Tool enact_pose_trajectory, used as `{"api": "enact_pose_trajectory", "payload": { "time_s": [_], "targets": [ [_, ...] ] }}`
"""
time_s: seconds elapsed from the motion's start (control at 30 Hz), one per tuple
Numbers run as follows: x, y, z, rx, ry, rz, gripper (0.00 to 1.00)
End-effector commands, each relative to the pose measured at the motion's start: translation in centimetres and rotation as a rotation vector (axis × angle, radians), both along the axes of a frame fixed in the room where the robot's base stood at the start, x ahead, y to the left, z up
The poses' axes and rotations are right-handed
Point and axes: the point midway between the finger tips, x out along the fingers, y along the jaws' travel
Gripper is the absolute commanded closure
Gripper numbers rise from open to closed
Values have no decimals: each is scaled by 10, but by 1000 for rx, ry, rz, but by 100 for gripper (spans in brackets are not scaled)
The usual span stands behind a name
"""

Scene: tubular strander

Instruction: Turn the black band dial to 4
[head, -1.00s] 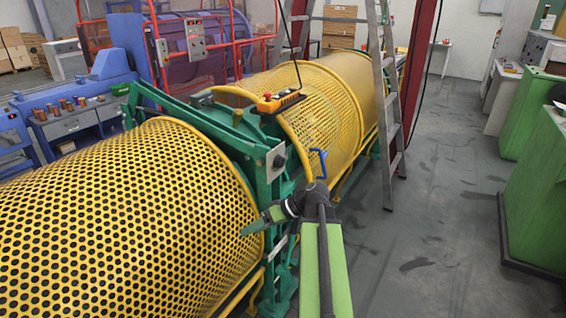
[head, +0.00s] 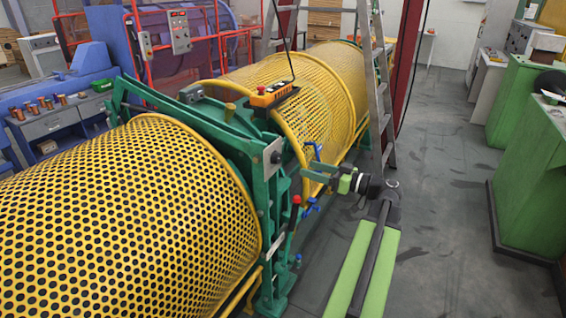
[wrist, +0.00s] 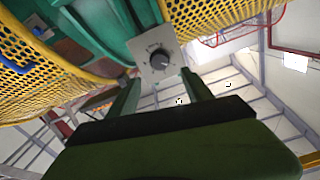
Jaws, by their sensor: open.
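The black band dial (head: 276,157) sits on a pale square plate (head: 272,149) fixed to the green machine frame. In the wrist view the dial (wrist: 159,58) is a round dark knob with a printed scale around it. The numbers and the knob's setting are too small to read. My gripper (head: 306,170) reaches in from the right, its fingers pointing left toward the frame, apart from the dial. In the wrist view my gripper (wrist: 161,80) is open and empty, with the dial plate beyond and between its two fingertips.
A blue handle (head: 316,150) is close to my fingers. A red-tipped lever (head: 296,200) stands just below left. Yellow perforated guards (head: 130,215) flank the frame. A ladder (head: 376,90) stands behind my arm. Grey floor (head: 440,200) is free to the right, before green cabinets (head: 550,185).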

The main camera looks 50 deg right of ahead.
Motion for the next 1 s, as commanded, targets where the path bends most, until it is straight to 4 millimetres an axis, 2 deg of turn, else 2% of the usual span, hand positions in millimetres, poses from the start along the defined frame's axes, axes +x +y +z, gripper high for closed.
{"api": "enact_pose_trajectory", "payload": {
  "time_s": [0.2,0.43,0.6,0.83,0.87,1.0],
  "targets": [
    [53,12,0,1,1,0,42],
    [94,22,0,1,1,-3,42],
    [105,24,0,1,1,-5,42],
    [106,24,0,1,1,-5,42],
    [106,24,0,1,1,-5,43],
    [105,24,0,1,1,-5,61]
  ]
}}
